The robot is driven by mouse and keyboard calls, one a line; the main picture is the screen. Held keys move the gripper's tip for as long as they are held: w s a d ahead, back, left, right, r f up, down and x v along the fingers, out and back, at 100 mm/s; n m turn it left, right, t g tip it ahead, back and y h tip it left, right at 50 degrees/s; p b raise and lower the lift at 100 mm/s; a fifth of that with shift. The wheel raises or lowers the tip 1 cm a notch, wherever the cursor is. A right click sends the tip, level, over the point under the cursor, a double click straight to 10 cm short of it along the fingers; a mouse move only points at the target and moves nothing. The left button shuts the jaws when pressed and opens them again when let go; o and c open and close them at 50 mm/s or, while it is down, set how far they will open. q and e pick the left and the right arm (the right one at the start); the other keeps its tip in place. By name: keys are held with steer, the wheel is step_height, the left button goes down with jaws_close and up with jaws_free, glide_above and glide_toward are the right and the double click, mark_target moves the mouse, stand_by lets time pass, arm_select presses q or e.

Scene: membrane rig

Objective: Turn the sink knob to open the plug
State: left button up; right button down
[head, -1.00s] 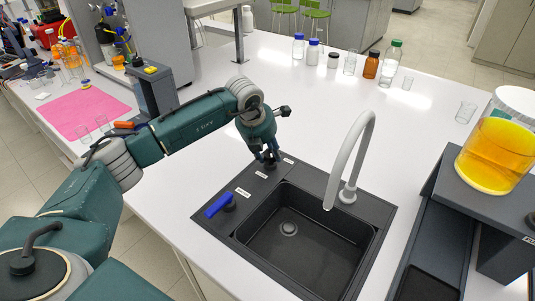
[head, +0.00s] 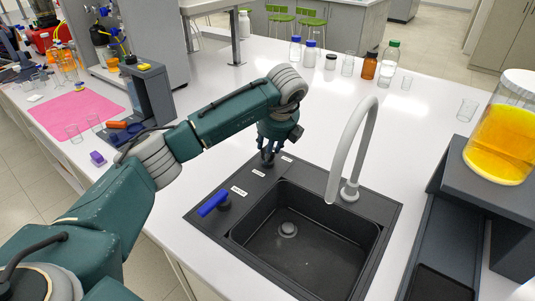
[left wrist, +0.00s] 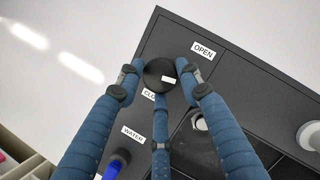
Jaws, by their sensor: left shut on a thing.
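The black round knob (left wrist: 159,75) sits on the dark sink rim (left wrist: 240,75) between the OPEN label (left wrist: 203,50) and a partly hidden label starting "CLO". My left gripper (left wrist: 160,80) has its blue fingers shut around the knob from above. In the head view the left gripper (head: 268,158) points down at the rim's back corner and hides most of the knob. A light mark on the knob's top faces the OPEN side. The plug (head: 288,230) sits at the bottom of the black basin (head: 330,256). My right gripper is not in view.
A blue lever (head: 213,203) stands on the rim by the WATER label (left wrist: 133,134). A grey curved faucet (head: 350,150) rises at the basin's right. A jar of orange liquid (head: 497,145) stands on a dark shelf at right.

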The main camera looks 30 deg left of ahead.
arm_select(q)
steer(key=n, duration=0.2)
steer(key=n+b, duration=0.1)
steer(key=shift+w+r+n+g+y, duration=0.3)
steer(key=shift+w+r+g+y, duration=0.05)
steer(key=shift+w+g+y, duration=0.05)
steer(key=shift+n+g+b, duration=0.4)
steer(key=shift+n+g, duration=0.2)
steer(key=shift+n, duration=0.9)
steer(key=o, duration=1.1)
steer(key=shift+a, duration=0.1)
steer(key=shift+f, duration=0.15)
steer(key=v, duration=1.2)
steer(key=shift+f, duration=0.1)
